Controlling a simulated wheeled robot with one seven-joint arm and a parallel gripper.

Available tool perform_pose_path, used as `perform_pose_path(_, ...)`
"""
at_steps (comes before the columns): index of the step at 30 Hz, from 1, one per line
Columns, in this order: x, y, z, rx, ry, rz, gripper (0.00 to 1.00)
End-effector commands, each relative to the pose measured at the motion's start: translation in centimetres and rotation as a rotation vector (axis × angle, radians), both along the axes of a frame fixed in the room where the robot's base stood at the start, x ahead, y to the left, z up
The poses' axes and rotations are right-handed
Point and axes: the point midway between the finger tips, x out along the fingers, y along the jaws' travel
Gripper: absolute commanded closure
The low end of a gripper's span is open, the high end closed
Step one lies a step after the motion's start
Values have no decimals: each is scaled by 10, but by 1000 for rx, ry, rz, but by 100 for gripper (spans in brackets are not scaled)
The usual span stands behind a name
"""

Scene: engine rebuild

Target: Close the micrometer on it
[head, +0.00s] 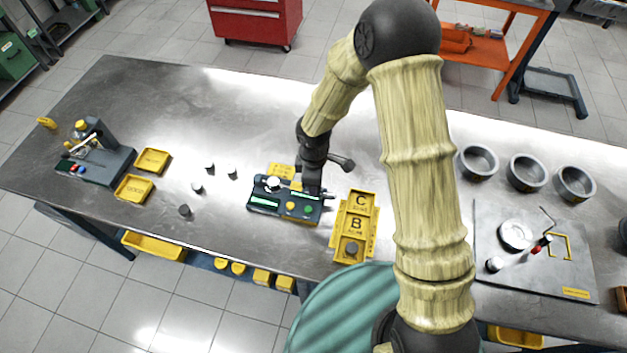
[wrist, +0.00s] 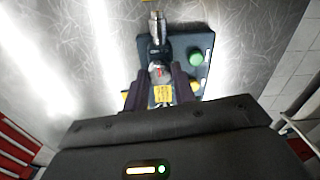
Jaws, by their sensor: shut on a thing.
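The micrometer (head: 287,205) is a bench unit on the table, with a dark base, lit green displays, and yellow and green buttons. A pale round part (head: 273,184) shows at its left. My gripper (head: 314,190) is low over the unit's right end. In the wrist view, the micrometer's metal barrel (wrist: 157,27) runs in line toward my gripper (wrist: 161,88). The dark fingers are shut on the grey knob (wrist: 158,70) at the barrel's near end. The green button (wrist: 196,57) is beside it. Whether a part sits between the measuring faces is hard to tell.
A yellow tray (head: 359,226) marked C and B, with a dark cylinder (head: 352,249) in its front slot, stands close right. A grey plate (head: 535,275) lies far right.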

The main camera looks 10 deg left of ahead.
Motion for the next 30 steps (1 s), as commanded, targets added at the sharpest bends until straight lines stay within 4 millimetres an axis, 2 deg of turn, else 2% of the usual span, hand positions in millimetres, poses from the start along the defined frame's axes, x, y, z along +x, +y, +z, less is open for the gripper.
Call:
perform_pose_path(2,2,0,1,1,-4,-1,97)
perform_pose_path(3,2,0,1,1,-4,-1,68)
perform_pose_path(6,1,0,1,1,-3,-1,52)
perform_pose_path(15,1,0,1,1,-2,-2,52)
perform_pose_path(20,1,1,12,2,-3,-3,52)
perform_pose_path(23,1,0,26,2,-4,-3,52)
perform_pose_path(30,2,0,73,2,-7,-4,52)
